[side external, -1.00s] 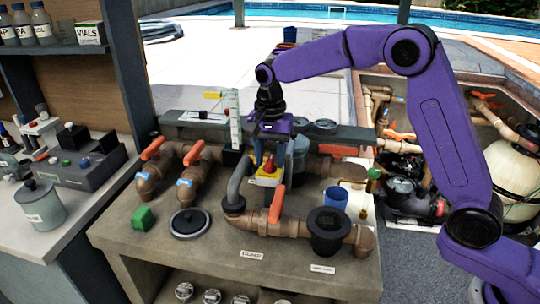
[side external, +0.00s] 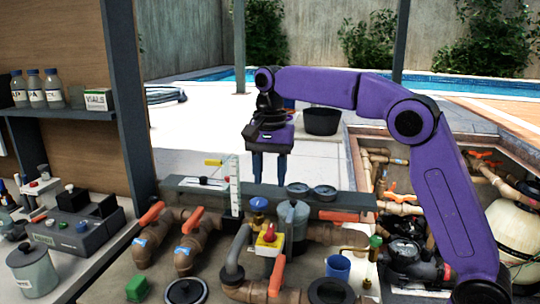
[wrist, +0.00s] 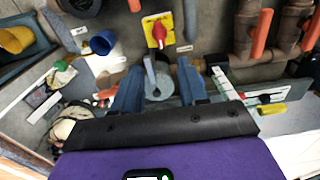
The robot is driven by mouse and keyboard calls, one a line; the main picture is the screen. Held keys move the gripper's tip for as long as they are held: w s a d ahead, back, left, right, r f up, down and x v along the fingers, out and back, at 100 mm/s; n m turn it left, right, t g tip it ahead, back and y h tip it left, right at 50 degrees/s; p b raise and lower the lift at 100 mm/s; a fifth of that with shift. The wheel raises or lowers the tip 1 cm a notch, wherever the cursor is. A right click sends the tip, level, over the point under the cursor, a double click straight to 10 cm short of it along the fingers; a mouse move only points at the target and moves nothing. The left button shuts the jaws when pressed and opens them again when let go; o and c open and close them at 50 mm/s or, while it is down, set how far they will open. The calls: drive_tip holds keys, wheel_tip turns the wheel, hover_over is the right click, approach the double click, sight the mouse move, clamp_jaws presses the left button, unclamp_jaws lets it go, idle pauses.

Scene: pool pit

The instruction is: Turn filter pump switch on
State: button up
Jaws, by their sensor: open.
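The likely filter pump switch is a yellow box (side external: 268,246) with a red rotary knob (side external: 268,235), set among the pipes on the bench. In the wrist view the yellow box (wrist: 148,38) lies at top centre, with its red knob (wrist: 159,30) lengthwise near vertical. Its on or off marking is too small to read. My gripper (side external: 269,179) hangs pointing down, well above the switch and apart from it. Its two blue fingers are open and empty. In the wrist view my gripper (wrist: 158,78) shows both fingers spread below the switch.
A grey canister (side external: 294,215) and a blue valve knob (side external: 258,204) stand close to the switch. Orange-handled pipe valves (side external: 151,213) are at left, a blue cup (side external: 338,266) at right. A white upright gauge (side external: 234,185) rises behind. Air above the bench is clear.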

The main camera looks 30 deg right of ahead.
drive_tip(key=shift+r, duration=2.1)
drive_tip(key=shift+s, duration=0.1)
drive_tip(key=s+f+n, duration=0.3)
drive_tip(key=s+n, duration=0.3)
drive_tip(key=s, duration=0.2)
drive_tip(key=s+f+n, duration=0.4)
drive_tip(key=s+n, duration=0.1)
drive_tip(key=s, duration=0.3)
drive_tip(key=s+d+f+n, duration=0.5)
drive_tip(key=s+d, duration=0.1)
drive_tip(key=s, duration=0.4)
drive_tip(key=s+d+f+n, duration=0.5)
drive_tip(key=s+d, duration=0.1)
drive_tip(key=s, duration=0.4)
drive_tip(key=shift+s+d+f+n, duration=0.2)
drive_tip(key=shift+d+f+n, duration=0.1)
drive_tip(key=shift+d+n, duration=0.1)
